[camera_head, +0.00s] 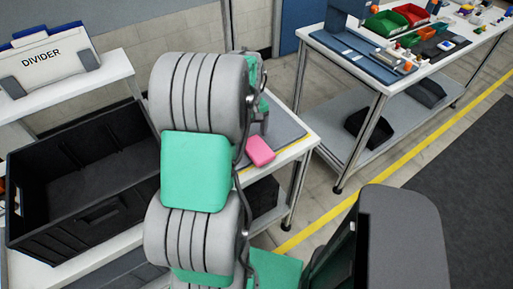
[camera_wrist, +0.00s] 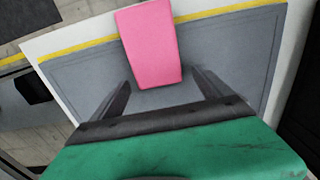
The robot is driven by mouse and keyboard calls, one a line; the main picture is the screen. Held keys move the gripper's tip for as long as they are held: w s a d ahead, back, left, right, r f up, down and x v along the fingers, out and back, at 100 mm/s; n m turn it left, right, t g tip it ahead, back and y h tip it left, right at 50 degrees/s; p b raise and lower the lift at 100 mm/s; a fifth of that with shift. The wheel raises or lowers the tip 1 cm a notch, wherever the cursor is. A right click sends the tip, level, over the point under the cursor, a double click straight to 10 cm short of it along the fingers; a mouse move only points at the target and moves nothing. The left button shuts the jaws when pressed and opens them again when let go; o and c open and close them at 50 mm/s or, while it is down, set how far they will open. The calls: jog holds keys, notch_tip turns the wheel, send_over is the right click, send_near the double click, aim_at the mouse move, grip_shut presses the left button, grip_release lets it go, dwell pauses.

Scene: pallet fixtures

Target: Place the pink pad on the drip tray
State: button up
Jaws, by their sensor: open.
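The pink pad (camera_head: 259,151) lies at the near right part of the table behind my arm, by the yellow edge stripe. In the wrist view the pad (camera_wrist: 148,45) lies over the grey mat (camera_wrist: 235,55) and crosses the yellow stripe. My gripper (camera_wrist: 162,78) is open and empty. Its two fingers stand apart, and the pad's near end shows between and beyond their tips. I cannot identify a drip tray for certain in either view.
A large black crate (camera_head: 75,185) stands left of my arm. A white divider box (camera_head: 48,58) sits on a shelf behind it. Another table at the upper right holds a blue fixture (camera_head: 355,45) and colored bins (camera_head: 385,22). A yellow floor line (camera_head: 400,150) runs beside the tables.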

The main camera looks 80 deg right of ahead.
jog(key=shift+f, duration=0.35)
jog(key=shift+s, duration=0.1)
jog(key=shift+c, duration=0.6)
jog(key=shift+r, duration=0.1)
jog(key=c, duration=1.4)
